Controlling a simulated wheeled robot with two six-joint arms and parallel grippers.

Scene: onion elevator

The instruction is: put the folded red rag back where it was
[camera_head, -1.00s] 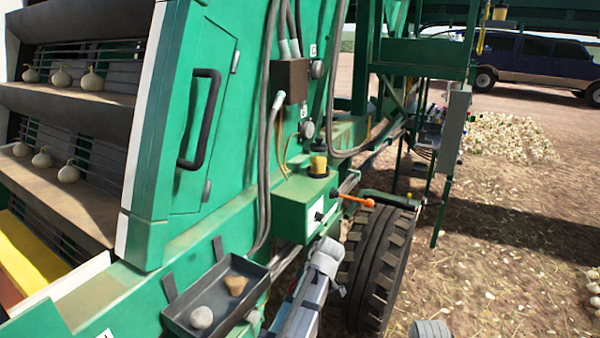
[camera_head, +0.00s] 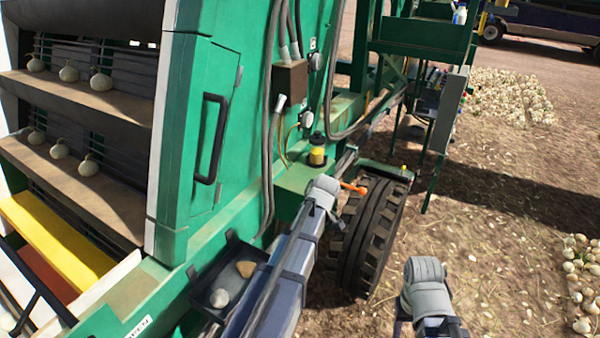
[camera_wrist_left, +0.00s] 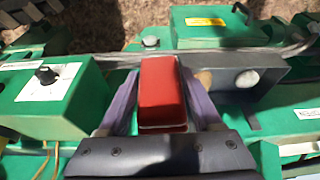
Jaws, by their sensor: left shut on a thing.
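The folded red rag (camera_wrist_left: 160,88) is a small red block in the left wrist view, with a pale edge at its lower end. My left gripper (camera_wrist_left: 161,92) is shut on it, one finger on each side. It is over the machine's green ledge, between the box with the black dial and the dark tray. In the head view my left arm hides the gripper and the rag. My right arm shows at the lower right of the head view, but its gripper is not in view.
The dark tray (camera_head: 222,299) holds a pale stone (camera_head: 219,298) and a brown lump (camera_head: 246,268). The green box with a dial (camera_wrist_left: 50,95) stands left in the wrist view. A tyre (camera_head: 372,235) is beyond my left arm. Open ground lies to the right.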

